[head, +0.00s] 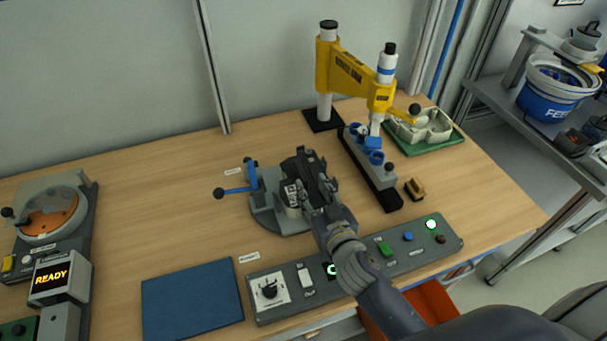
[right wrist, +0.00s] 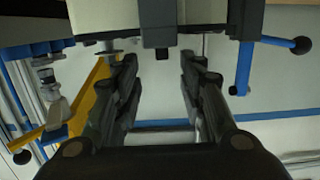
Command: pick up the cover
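My right gripper (head: 310,170) is over a grey clamp fixture (head: 272,215) in the middle of the bench. A light grey part with dark markings (head: 292,196) stands in the fixture, partly hidden by the gripper. In the right wrist view the two dark fingers (right wrist: 158,85) are apart, with the wall showing between them. A pale block with a dark edge (right wrist: 105,14) lies beyond the fingertips. I cannot tell for sure which piece is the cover. A beige-grey hollow casting (head: 420,124) lies on a green tray (head: 437,147) at the back right. My left gripper is out of view.
A blue clamp handle (head: 236,190) sticks out left of the fixture. A yellow press (head: 350,72) stands behind, with a grey rail (head: 365,160) under it. A button panel (head: 330,292) lies in front. A blue mat (head: 192,300) lies bare at front left.

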